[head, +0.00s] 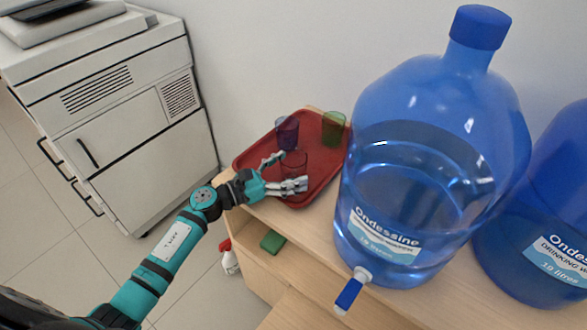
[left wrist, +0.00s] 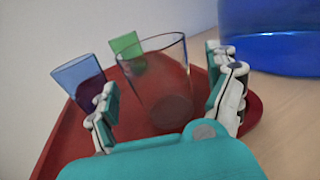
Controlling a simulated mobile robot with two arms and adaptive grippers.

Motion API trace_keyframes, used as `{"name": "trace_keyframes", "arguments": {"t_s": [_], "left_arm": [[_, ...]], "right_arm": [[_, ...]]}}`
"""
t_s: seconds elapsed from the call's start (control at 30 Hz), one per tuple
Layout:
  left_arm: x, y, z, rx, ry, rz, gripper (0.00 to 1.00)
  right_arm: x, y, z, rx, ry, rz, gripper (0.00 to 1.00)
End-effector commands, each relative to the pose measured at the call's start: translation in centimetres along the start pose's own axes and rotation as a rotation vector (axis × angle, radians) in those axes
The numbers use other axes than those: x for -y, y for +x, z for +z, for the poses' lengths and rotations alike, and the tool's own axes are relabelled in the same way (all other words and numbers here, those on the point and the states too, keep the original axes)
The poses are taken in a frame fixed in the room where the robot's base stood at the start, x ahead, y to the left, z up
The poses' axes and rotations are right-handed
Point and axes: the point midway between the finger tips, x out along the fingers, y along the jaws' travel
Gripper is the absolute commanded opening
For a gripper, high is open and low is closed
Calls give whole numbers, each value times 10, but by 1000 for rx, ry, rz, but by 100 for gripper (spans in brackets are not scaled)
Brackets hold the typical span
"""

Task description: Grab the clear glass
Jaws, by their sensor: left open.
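The clear glass (left wrist: 158,85) stands upright on the red tray (head: 321,180). In the head view the clear glass (head: 294,163) shows faintly between the fingers of my left gripper (head: 287,172). In the left wrist view my left gripper (left wrist: 165,105) is open, with one finger on each side of the glass. The fingers look apart from the glass, and its lower part is close to the palm. A blue glass (head: 287,132) and a green glass (head: 333,128) stand behind it on the tray. My right gripper is not in view.
A large blue water bottle (head: 432,150) with a tap stands right of the tray on the wooden counter (head: 412,302). A second bottle (head: 545,215) is farther right. A white printer cabinet (head: 110,110) stands left. A green sponge (head: 272,241) and spray bottle (head: 229,257) are lower down.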

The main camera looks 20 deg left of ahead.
Motion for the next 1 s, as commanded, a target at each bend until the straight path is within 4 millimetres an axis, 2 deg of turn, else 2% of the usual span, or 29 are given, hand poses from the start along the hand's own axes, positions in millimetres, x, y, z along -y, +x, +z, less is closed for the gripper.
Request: {"name": "trace_keyframes", "arguments": {"t_s": [0.13,0.37,0.9,1.0], "left_arm": [[0,14,1,1,-1,0,89],[0,15,0,0,-1,0,89],[0,14,0,0,-1,1,20],[0,14,1,1,0,1,20]], "right_arm": [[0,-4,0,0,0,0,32],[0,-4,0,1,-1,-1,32],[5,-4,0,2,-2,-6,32],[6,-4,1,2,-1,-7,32]]}}
